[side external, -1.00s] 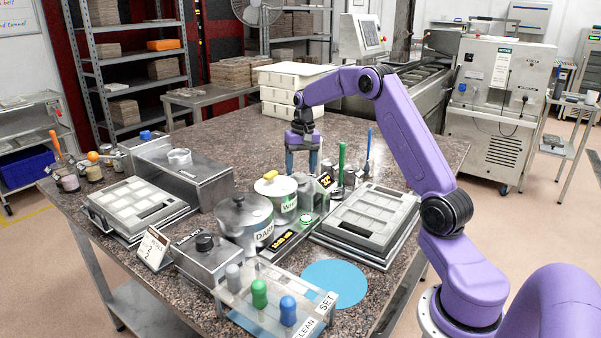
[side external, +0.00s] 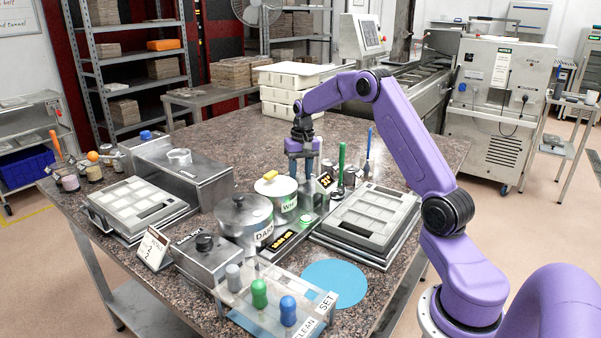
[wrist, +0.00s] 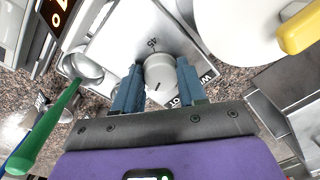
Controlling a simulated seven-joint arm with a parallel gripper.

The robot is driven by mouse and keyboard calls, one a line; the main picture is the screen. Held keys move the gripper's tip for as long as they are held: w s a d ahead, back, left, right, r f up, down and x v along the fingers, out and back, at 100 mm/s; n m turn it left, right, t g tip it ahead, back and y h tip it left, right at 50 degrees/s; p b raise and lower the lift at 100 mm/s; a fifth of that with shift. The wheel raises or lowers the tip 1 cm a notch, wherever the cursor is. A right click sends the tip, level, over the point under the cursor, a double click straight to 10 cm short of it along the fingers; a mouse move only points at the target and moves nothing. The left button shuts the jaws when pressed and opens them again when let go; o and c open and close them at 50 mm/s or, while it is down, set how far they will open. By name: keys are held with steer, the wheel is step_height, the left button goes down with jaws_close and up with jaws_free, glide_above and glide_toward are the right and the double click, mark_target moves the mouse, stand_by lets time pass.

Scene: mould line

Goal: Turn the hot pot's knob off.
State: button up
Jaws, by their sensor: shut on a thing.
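In the wrist view a pale grey round knob (wrist: 160,75) sits on a metal plate, with "45" printed beyond it and a partly covered label below. A short dark line marks its top. My gripper (wrist: 158,80) has its two blue fingers closed on the sides of this knob. In the side view my gripper (side external: 303,172) points down behind the white-labelled pot (side external: 282,207), and the knob is hidden there. This pot has a cream lid and yellow handle; the lid (wrist: 235,30) shows at the wrist view's upper right. The dark-labelled pot (side external: 243,218) stands in front of it.
A small orange-digit display (side external: 326,180) and green-handled (side external: 342,158) and blue-handled (side external: 368,150) tools stand close right of my gripper. A mould tray (side external: 366,222) lies to the right. Clear tabletop (side external: 225,135) lies behind and to the left.

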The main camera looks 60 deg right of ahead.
mark_target(301, 173)
steer(key=shift+n, duration=0.3)
steer(key=n, duration=0.6)
steer(key=shift+d+n, duration=0.15)
steer(key=shift+n, duration=0.15)
steer(key=n, duration=0.6)
steer(key=shift+w+g, duration=0.15)
steer(key=shift+g, duration=0.25)
steer(key=shift+r+n, duration=0.1)
steer(key=shift+n, duration=0.3)
steer(key=o, duration=1.1)
steer(key=shift+c, duration=0.2)
step_height(301, 173, up, 17)
steer(key=shift+w+d+r, duration=0.15)
steer(key=shift+w+d, duration=0.05)
steer(key=shift+d, duration=0.2)
